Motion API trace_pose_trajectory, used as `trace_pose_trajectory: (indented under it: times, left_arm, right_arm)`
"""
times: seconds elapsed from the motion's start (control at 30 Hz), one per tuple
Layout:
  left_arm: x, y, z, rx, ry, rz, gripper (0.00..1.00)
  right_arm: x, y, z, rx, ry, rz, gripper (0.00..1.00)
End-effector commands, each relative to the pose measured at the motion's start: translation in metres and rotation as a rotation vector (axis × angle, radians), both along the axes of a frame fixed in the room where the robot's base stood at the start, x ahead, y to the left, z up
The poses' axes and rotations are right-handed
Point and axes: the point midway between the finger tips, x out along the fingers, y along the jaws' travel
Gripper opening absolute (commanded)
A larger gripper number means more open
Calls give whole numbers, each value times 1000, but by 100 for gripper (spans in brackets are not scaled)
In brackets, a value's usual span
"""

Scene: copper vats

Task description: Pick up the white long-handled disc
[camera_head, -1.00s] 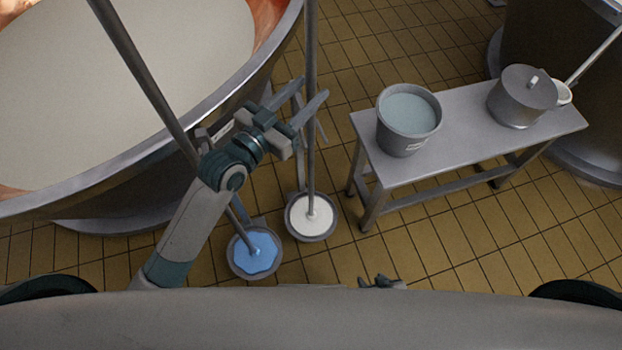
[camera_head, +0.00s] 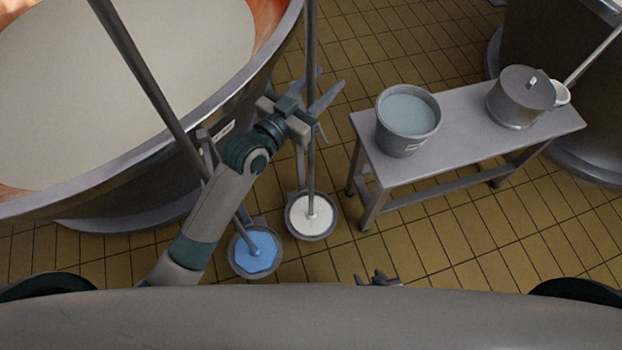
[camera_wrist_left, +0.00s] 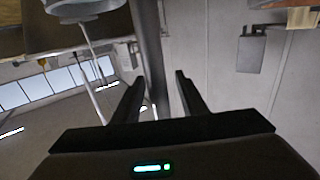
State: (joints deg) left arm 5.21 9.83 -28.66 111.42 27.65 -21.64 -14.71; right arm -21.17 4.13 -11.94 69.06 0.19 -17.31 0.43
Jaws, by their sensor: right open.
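The white long-handled disc (camera_head: 308,221) sits low in a round grey holder near the floor. Its grey handle (camera_head: 310,30) rises steeply out of the top of the head view. My left gripper (camera_head: 330,78) is at the handle, well above the disc. In the left wrist view, a grey pole (camera_wrist_left: 152,45) runs between the spread fingers of the left gripper (camera_wrist_left: 158,75), with gaps visible beside it. My right gripper (camera_head: 380,279) shows only partly, low in the head view, away from the disc.
A blue disc (camera_head: 262,262) with its own long handle (camera_head: 140,65) stands in a holder at left, close to my left arm. A large vat (camera_head: 150,160) fills the left. A metal bench (camera_head: 460,140) at right carries a bucket (camera_head: 405,140) and a lidded pot (camera_head: 515,105).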

Motion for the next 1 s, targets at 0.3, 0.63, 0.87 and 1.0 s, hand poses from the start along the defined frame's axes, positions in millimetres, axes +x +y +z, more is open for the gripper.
trace_pose_trajectory:
  times: [0.3, 0.63, 0.87, 1.0]
  left_arm:
    - [0, 0, 0, 0, 0, 0, 0]
    - [0, 0, 3, -2, -5, 1, 0]
    - [2, 1, 7, -2, -5, 1, 0]
    - [5, 1, 14, -3, -5, 2, 0]
  right_arm:
    - [5, -1, 3, 0, -7, -4, 47]
    - [4, -1, 3, 0, -5, -4, 47]
    - [3, 0, 6, 3, -14, -2, 47]
    - [5, 7, 9, 15, -48, 4, 47]
